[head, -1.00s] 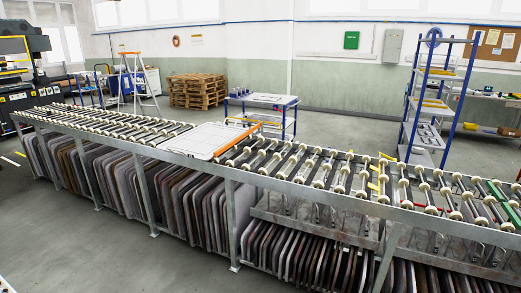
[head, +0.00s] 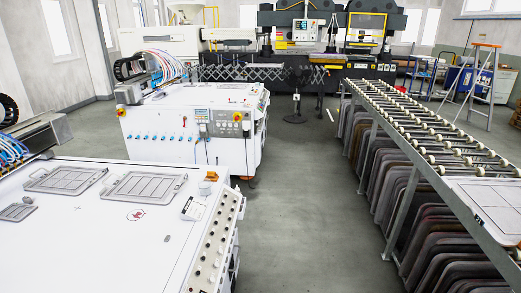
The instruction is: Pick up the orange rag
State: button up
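I cannot make out the orange rag for certain in the head view. A small orange item (head: 211,175) sits on the far right corner of the near white machine's top; it is too small to tell whether it is cloth. My gripper is not in view.
The near white machine (head: 110,240) fills the lower left, with a second white machine (head: 190,125) behind it. A roller conveyor (head: 425,125) with panels racked below runs along the right. Between them lies a clear grey floor aisle (head: 300,200). A dark machine (head: 350,85) stands at the back.

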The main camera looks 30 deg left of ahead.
aim_at(213, 175)
jog(key=i+j+u, duration=0.2)
jog(key=i+u, duration=0.15)
jog(key=i, duration=0.65)
jog(key=i+u, duration=0.4)
jog(key=i, duration=0.55)
jog(key=i+u, duration=0.4)
jog(key=i+l+u, duration=0.1)
jog(key=i+u, duration=0.3)
jog(key=i+l+u, duration=0.25)
jog(key=i+u, duration=0.15)
jog(key=i+l+u, duration=0.4)
jog(key=i+u, duration=0.25)
jog(key=u, duration=0.15)
jog(key=i+l+u, duration=0.15)
jog(key=u, duration=0.25)
jog(key=i+l+u, duration=0.2)
jog(key=u, duration=0.2)
jog(key=i+l+u, duration=0.2)
jog(key=u, duration=0.2)
